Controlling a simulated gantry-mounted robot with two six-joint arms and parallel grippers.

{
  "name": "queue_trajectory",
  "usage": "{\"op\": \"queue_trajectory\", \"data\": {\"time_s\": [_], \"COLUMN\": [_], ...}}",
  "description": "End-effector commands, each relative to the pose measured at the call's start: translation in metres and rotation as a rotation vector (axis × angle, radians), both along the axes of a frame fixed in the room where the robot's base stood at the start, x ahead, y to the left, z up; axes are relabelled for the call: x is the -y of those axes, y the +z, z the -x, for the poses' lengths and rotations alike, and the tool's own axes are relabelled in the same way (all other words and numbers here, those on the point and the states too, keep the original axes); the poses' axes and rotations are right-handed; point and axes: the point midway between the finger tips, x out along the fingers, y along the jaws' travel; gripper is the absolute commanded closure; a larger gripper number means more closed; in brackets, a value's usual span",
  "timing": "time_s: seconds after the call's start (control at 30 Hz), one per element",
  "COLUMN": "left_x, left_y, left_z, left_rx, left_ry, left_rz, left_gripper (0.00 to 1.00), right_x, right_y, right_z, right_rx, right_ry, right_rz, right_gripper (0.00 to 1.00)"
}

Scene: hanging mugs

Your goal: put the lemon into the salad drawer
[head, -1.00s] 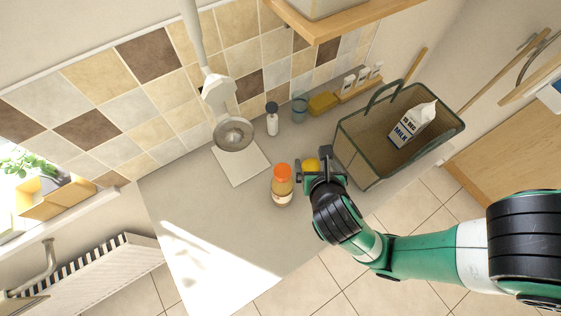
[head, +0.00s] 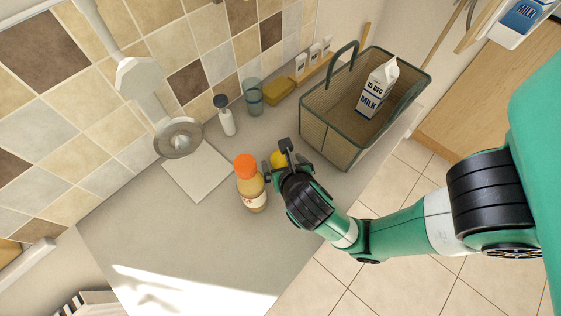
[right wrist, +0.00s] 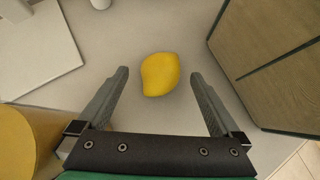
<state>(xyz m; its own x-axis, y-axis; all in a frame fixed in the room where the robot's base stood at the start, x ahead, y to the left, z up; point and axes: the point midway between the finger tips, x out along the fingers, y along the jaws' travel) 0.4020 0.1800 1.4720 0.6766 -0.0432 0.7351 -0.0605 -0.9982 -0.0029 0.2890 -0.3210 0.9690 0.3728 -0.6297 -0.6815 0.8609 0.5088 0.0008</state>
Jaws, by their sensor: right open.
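The yellow lemon (head: 280,158) lies on the grey counter, partly hidden by my right gripper (head: 286,166) in the head view. In the right wrist view the whole lemon (right wrist: 160,74) shows between the two fingers of my right gripper (right wrist: 159,80), with a gap on each side. The fingers are open and hold nothing. I do not see a salad drawer that I can identify in these frames. My left gripper is not in view.
An orange-capped bottle (head: 250,183) stands just left of the gripper. A wire-sided basket (head: 330,140) holding a milk carton (head: 377,88) stands to the right. A white board (head: 197,172) and a glass (head: 253,97) are farther back. The front-left counter (head: 180,235) is clear.

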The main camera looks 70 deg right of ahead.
Motion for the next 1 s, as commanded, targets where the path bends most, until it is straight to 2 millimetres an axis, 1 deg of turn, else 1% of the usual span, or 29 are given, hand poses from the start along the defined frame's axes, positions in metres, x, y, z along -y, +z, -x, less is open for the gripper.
{"op": "queue_trajectory", "data": {"time_s": [0.03,0.2,0.47,0.6,0.67,0.7,0.87,0.9,0.97,1.0], "left_x": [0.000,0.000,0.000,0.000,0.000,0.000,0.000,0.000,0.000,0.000], "left_y": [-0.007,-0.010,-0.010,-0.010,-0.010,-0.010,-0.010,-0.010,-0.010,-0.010], "left_z": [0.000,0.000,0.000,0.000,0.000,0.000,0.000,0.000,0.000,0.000], "left_rx": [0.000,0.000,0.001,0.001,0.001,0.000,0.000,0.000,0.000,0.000], "left_ry": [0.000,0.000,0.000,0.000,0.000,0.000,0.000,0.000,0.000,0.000], "left_rz": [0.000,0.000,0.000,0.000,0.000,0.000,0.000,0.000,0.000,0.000], "left_gripper": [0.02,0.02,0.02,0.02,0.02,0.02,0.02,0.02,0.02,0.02], "right_x": [0.008,0.023,0.025,0.025,0.025,0.025,0.025,0.025,0.025,0.025], "right_y": [-0.011,-0.026,-0.027,-0.027,-0.027,-0.027,-0.027,-0.027,-0.027,-0.027], "right_z": [-0.002,-0.012,-0.014,-0.014,-0.014,-0.014,-0.014,-0.014,-0.014,-0.014], "right_rx": [-0.004,-0.002,-0.001,-0.001,-0.001,-0.001,-0.001,-0.001,-0.001,0.000], "right_ry": [-0.006,-0.004,0.000,0.000,0.000,0.000,0.000,0.000,0.000,-0.001], "right_rz": [0.000,0.000,-0.002,-0.001,-0.001,-0.001,-0.001,-0.001,-0.001,-0.001], "right_gripper": [0.00,0.00,0.00,0.25,0.36,0.43,0.72,0.79,0.90,0.92]}}
